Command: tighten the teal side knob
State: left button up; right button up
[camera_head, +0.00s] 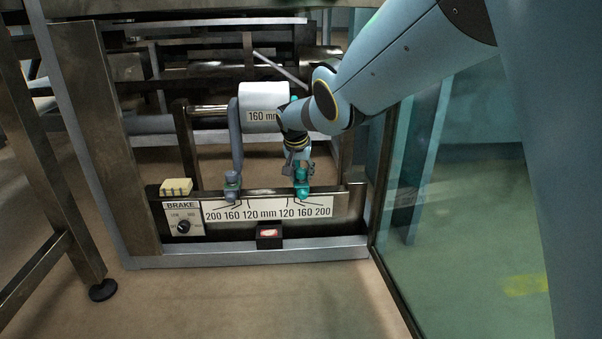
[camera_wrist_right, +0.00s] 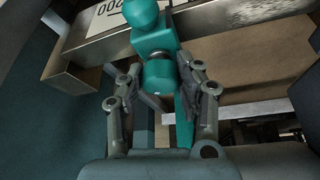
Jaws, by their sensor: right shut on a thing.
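The teal side knob (camera_wrist_right: 158,74) is a short cylinder on a teal block (camera_wrist_right: 155,38) with a rounded end beyond it. In the head view the teal clamp (camera_head: 302,190) sits on the metal rail at the right-hand scale marks. My right gripper (camera_head: 299,168) reaches down onto it from above. In the wrist view the fingers of the right gripper (camera_wrist_right: 168,84) stand on both sides of the knob, shut on it. In the head view the gripper partly hides the knob and the teal arm above it. My left gripper is in neither view.
A grey-blue side guide (camera_head: 236,140) with its own clamp stands left on the rail (camera_head: 268,192). A white roll (camera_head: 262,100) marked 160 mm is between the guides. A brake dial (camera_head: 183,227), yellowish block (camera_head: 176,187) and black switch box (camera_head: 269,236) are near. A glass panel (camera_head: 465,200) stands right.

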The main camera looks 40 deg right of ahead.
jog(key=o, duration=1.2)
jog(key=shift+r, duration=0.15)
jog(key=shift+s+a+r, duration=0.1)
jog(key=shift+a+r, duration=0.05)
jog(key=shift+r, duration=0.4)
jog(key=v, duration=1)
jog(key=shift+s+a+r, duration=0.15)
jog(key=shift+r, duration=0.05)
